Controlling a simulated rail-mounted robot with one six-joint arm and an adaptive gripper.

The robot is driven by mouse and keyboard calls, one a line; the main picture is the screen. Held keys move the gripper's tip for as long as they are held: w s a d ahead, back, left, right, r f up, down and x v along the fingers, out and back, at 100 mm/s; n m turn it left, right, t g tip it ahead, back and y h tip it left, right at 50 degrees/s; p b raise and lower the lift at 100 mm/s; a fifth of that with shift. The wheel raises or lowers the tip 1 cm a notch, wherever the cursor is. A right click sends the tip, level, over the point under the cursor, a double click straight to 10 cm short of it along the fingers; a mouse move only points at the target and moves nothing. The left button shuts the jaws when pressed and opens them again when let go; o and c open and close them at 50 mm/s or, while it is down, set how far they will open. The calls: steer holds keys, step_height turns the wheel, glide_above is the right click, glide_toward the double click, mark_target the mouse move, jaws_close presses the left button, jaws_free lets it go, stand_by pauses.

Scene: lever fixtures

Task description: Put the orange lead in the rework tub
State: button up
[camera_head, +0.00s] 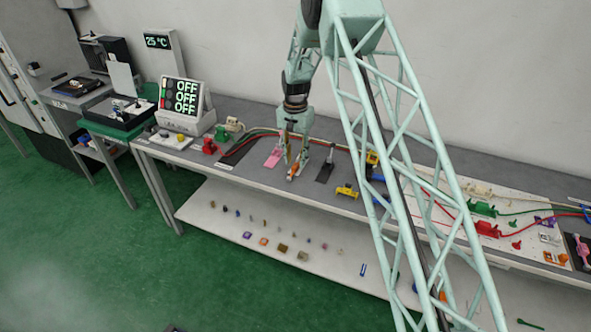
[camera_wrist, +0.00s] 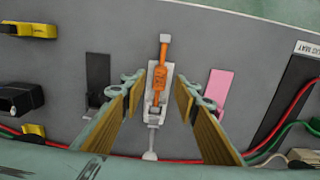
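An orange lever-like piece (camera_wrist: 161,70) lies on a light metal clamp fixture (camera_wrist: 152,112) in the wrist view; I cannot tell whether it is the orange lead. In the head view it shows small and partly covered at my gripper (camera_head: 295,165). In the wrist view my gripper (camera_wrist: 158,88) is open, its two fingers apart on either side of the orange piece and its fixture. Nothing is visibly held. I cannot make out which thing is the rework tub.
A pink pad fixture (camera_wrist: 217,88) and a black one (camera_wrist: 97,75) flank the orange one. Red and green cables run along the bench (camera_head: 240,170). An OFF display box (camera_head: 183,100) stands left. A lower shelf (camera_head: 225,222) bears several small parts. My arm hides part of the bench.

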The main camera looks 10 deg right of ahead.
mark_target(296, 165)
steer(key=shift+f, duration=1.6)
steer(key=c, duration=0.9)
